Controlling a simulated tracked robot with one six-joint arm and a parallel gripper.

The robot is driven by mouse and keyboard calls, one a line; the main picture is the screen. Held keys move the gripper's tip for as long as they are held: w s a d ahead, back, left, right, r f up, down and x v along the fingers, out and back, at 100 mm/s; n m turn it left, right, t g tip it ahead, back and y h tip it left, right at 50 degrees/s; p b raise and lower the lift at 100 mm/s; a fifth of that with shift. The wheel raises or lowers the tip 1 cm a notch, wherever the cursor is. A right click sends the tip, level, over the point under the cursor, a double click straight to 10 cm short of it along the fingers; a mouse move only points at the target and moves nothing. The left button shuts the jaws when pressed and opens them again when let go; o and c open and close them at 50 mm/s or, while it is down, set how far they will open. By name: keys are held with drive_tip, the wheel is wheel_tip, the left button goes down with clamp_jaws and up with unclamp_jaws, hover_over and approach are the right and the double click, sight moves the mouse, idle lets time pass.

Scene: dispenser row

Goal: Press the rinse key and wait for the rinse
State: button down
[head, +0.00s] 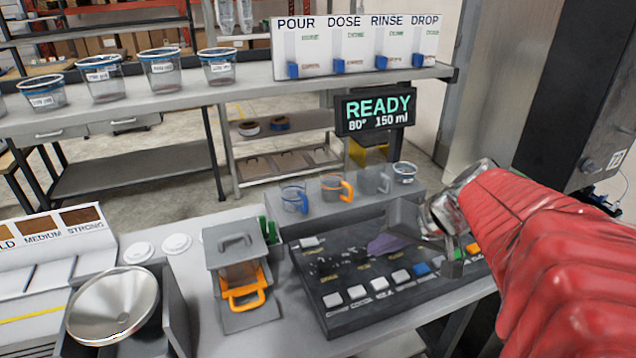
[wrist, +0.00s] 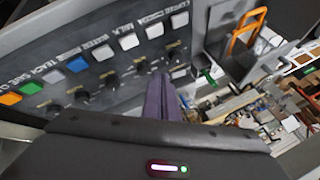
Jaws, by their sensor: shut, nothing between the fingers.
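The blue key (head: 421,268), which appears to be labelled rinse, sits in the front row of keys on the dark control panel (head: 340,320). It also shows in the wrist view (wrist: 77,64), left of my fingers. My gripper (head: 384,245) is over the panel, behind and left of the blue key in the head view. In the wrist view my gripper (wrist: 160,88) has its purple fingers together, with nothing held. The fingertips are near the dials; I cannot tell their height above the panel. The display (head: 375,111) reads READY, 80°, 150 ml.
White keys (head: 356,292) stand left of the blue key; green and orange keys (head: 473,250) are to its right. Several cups (head: 338,187) stand on a ledge behind the panel. An orange-handled jug (head: 243,290) is at the left. The lever board (head: 355,45) is behind.

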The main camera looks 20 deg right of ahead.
drive_tip(key=d+m+t+h, duration=0.1)
drive_tip(key=d+m+t, duration=0.1)
drive_tip(key=d, duration=1.1)
drive_tip(key=shift+s+d+r+m+h, duration=0.15)
drive_tip(key=shift+s+r+m+h, duration=0.15)
drive_tip(key=shift+s+r+m, duration=0.1)
hover_over(424, 274)
drive_tip(key=shift+f, duration=4.4)
drive_tip(key=shift+f, duration=0.8)
drive_tip(key=shift+r, duration=0.9)
